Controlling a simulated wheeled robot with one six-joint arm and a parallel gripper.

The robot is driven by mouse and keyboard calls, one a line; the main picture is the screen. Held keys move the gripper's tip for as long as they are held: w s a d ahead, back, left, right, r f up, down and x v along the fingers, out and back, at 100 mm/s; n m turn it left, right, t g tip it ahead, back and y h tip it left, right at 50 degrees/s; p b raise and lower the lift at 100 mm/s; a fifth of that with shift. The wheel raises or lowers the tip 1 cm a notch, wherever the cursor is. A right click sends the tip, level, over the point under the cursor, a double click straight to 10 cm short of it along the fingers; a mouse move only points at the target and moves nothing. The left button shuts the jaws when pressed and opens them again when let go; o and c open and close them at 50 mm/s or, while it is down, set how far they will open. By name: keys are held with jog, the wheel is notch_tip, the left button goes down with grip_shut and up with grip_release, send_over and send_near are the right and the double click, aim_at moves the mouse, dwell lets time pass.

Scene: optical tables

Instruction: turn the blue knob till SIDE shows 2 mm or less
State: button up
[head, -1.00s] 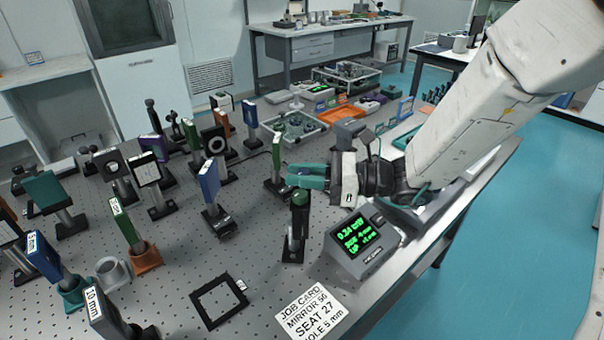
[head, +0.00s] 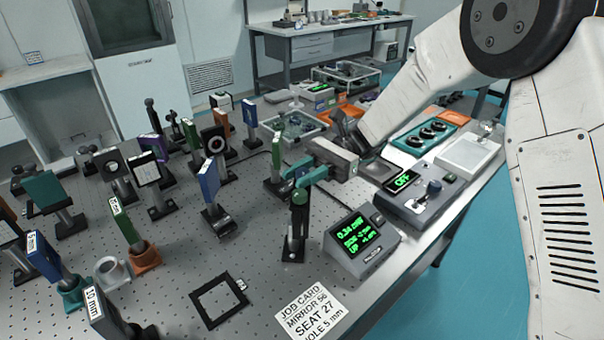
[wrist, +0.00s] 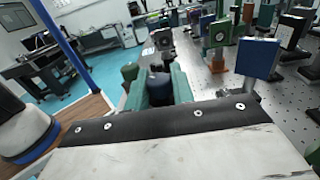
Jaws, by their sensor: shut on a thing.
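My gripper (head: 303,176) has its teal fingers at the top of a black mount on a post (head: 295,232), near the table's front middle. In the wrist view, the fingers (wrist: 160,90) are closed on both sides of a dark blue knob (wrist: 159,87). A green knob (wrist: 130,72) shows just left of the fingers; it also shows in the head view (head: 299,198). The blue knob is mostly hidden by the fingers in the head view. The readout box (head: 356,235) shows 0.34 mW in green; its SIDE line is too small to read surely.
A blue plate on a post (head: 209,180) stands left of the mount, and a green plate (head: 277,155) stands behind it. A control box reading OFF (head: 425,195) is at the right. The job card (head: 312,311) and a black frame (head: 219,301) lie in front.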

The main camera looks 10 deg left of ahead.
aim_at(303, 173)
jog(key=shift+n+g+h, duration=0.6)
jog(key=shift+h, duration=0.2)
jog(key=o, duration=1)
jog(key=shift+r, duration=0.6)
jog(key=r, duration=0.2)
jog(key=shift+s+d+r, duration=0.15)
jog(key=shift+s+r, duration=0.1)
jog(key=shift+r, duration=0.1)
jog(key=s+d, duration=0.2)
jog(key=s, duration=0.2)
jog(key=s+d, duration=0.2)
jog(key=s, duration=0.3)
jog(key=s+d+r, duration=0.1)
jog(key=s+d, duration=0.1)
jog(key=s, duration=0.3)
jog(key=shift+d+r, duration=0.1)
jog(key=shift+d, duration=0.25)
